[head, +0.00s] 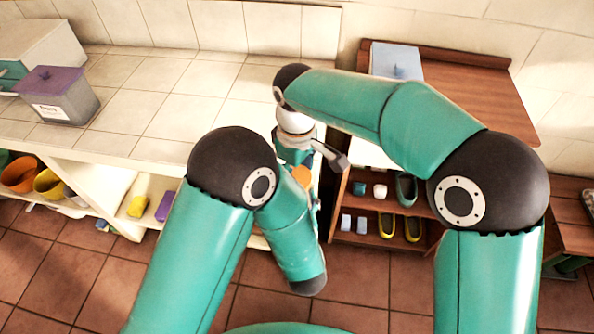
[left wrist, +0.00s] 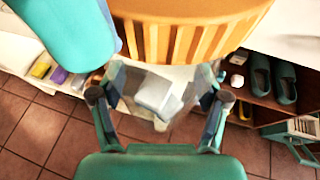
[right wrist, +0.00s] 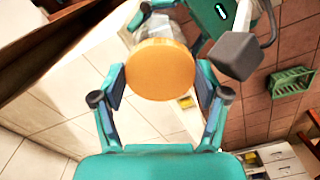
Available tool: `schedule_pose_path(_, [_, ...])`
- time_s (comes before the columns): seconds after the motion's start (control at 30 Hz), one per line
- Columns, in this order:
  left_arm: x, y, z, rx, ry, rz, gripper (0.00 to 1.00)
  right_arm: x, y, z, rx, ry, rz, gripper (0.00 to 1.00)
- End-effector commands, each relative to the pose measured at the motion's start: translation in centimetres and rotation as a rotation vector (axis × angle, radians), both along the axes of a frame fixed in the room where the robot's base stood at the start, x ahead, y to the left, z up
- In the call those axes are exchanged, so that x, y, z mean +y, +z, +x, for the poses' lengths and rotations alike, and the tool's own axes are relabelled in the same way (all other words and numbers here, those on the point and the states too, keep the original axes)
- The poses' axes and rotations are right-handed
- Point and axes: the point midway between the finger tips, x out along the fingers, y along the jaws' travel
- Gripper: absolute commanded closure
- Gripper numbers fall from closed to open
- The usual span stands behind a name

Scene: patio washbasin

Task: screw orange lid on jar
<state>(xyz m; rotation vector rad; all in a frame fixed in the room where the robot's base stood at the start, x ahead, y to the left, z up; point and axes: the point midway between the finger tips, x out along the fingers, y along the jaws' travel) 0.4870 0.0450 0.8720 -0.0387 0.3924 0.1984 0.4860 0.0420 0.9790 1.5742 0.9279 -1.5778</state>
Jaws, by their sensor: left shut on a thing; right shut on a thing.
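The orange lid (right wrist: 160,70) sits between the fingers of my right gripper (right wrist: 161,88), which is shut on it. Its ribbed side fills the top of the left wrist view (left wrist: 190,35), and a small orange part shows in the head view (head: 301,175). My left gripper (left wrist: 157,100) is shut on a clear jar (left wrist: 135,88), with pale things showing through it. In the right wrist view the jar lies behind the lid, mostly covered by it. I cannot tell whether lid and jar touch. My arms hide most of both grippers in the head view.
A tiled counter (head: 150,100) holds a grey bin with a purple lid (head: 58,95) at left. A wooden shelf (head: 345,215) with shoes and small blocks stands right of centre. A green basket (right wrist: 292,80) shows in the right wrist view. My arms cross closely at the middle.

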Motion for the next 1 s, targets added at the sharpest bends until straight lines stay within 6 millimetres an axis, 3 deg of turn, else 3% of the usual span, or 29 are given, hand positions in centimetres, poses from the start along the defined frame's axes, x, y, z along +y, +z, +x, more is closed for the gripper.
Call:
schedule_pose_path(0.27, [-0.01,0.06,0.03,-0.002,0.000,-0.001,0.88,-0.01,-0.61,-0.01,0.000,0.000,0.000,0.36])
schedule_pose_path(0.3, [-0.01,0.07,0.03,-0.002,0.000,-0.001,1.00,0.00,-0.59,0.00,0.000,0.000,0.000,0.36])
schedule_pose_path(0.47, [-0.01,0.06,0.03,-0.002,0.000,-0.001,1.00,0.03,-0.57,-0.03,0.000,-0.078,0.000,0.36])
schedule_pose_path(0.57, [-0.02,0.06,0.03,-0.001,0.000,-0.001,1.00,0.08,-0.56,-0.07,0.000,-0.233,0.000,0.36])
schedule_pose_path(1.0, [-0.03,0.03,0.01,-0.001,-0.001,0.000,1.00,0.49,-0.60,-0.13,0.002,-1.209,-0.001,0.36])
